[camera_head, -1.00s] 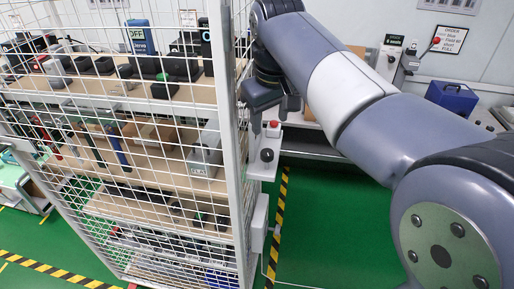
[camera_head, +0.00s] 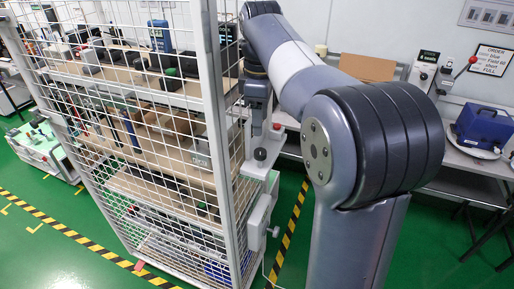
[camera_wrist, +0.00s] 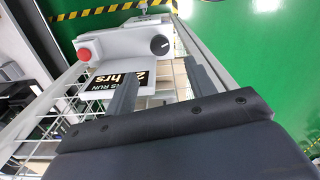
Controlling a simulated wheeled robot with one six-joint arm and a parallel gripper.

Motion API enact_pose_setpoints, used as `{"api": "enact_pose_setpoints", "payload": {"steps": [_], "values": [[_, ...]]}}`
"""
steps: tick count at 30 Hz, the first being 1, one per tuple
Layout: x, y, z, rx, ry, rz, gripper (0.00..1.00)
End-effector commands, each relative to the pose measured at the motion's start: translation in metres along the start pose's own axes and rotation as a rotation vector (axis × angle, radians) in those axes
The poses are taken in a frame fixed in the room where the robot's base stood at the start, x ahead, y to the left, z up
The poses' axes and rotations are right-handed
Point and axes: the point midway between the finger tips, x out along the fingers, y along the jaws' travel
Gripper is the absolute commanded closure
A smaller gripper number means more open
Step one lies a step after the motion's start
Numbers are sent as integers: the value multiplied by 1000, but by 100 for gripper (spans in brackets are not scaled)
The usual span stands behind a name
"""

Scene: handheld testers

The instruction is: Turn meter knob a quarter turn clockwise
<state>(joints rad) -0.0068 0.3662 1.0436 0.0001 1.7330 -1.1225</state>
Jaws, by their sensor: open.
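A black round knob (camera_wrist: 160,44) with a pale mark sits on the light grey face of a box (camera_wrist: 128,44) in the wrist view. In the head view the knob (camera_head: 260,154) is on the box fixed at the cage's corner post. A red button (camera_wrist: 84,54) is beside it, and a black label reading "hrs" (camera_wrist: 118,78) is nearer my gripper. My gripper (camera_wrist: 160,68) is open, its two fingers apart with nothing between them. In the head view my gripper (camera_head: 257,122) hangs just above the knob, apart from it.
The white wire cage (camera_head: 213,125) stands close on the left of my gripper, with shelves of testers behind its mesh. A blue meter (camera_head: 160,36) stands on its top shelf. A bench (camera_head: 465,160) with a blue case (camera_head: 484,126) is at right. Green floor lies below.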

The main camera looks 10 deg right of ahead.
Motion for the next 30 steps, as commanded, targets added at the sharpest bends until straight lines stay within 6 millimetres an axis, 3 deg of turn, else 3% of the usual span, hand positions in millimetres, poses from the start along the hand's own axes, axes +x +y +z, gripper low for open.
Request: {"api": "enact_pose_setpoints", "payload": {"steps": [6,13,18,26,30], "values": [[44,-1,0,1,-1,-3,48],[79,-1,0,1,-1,-1,48],[91,-1,0,1,0,0,48],[92,-1,0,2,0,1,48],[92,-1,0,2,0,1,57]]}}
